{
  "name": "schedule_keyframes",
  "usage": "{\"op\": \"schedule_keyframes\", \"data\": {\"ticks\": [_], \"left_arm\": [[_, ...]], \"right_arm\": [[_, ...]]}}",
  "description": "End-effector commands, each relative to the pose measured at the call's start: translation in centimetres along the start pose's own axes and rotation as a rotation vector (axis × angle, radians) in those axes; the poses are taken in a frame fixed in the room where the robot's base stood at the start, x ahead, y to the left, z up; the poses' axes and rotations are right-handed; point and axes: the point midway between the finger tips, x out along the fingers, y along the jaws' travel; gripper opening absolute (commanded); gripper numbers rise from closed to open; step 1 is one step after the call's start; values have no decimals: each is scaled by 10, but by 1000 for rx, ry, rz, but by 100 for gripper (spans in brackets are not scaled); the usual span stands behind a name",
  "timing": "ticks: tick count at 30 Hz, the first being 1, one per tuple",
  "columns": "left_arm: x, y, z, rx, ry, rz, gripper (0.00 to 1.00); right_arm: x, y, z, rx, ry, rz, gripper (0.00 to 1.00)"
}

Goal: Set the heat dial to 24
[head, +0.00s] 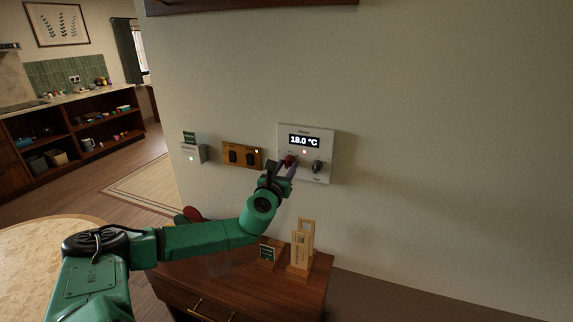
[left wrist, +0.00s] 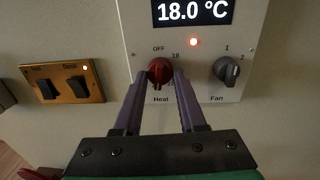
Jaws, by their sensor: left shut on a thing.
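The white thermostat panel (head: 325,148) is on the wall, and its display (head: 304,141) reads 18.0 °C. In the left wrist view the display (left wrist: 193,11) reads the same. The red heat dial (left wrist: 160,72) sits at the panel's lower left, with OFF and 18 marked around its top; its lower marks are partly hidden by a finger. My left gripper (left wrist: 162,82) has its fingers on both sides of the heat dial, shut on it. The grey fan dial (left wrist: 227,71) is to its right, with marks 1 and 2. A small red light (left wrist: 194,42) glows above. My right gripper is not in view.
A brass switch plate (head: 242,155) with two dark switches is on the wall left of the panel. A small grey box (head: 193,153) is further left. Below stands a wooden cabinet (head: 300,290) with a wooden stand (head: 302,245) on top. The wall right of the panel is clear.

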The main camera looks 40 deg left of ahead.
Motion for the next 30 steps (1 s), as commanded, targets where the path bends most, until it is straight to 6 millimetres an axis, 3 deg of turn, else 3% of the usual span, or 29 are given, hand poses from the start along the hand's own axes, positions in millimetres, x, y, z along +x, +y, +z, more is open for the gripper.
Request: {"op": "schedule_keyframes", "data": {"ticks": [12,27,28,30], "left_arm": [[0,0,-2,177,-7,-3,0],[0,0,-2,196,-8,-3,0],[0,0,-2,196,-9,-3,52],[0,0,-2,196,-9,-3,70]], "right_arm": [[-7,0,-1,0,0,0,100],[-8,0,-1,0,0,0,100],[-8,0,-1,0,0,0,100],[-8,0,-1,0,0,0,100]]}}
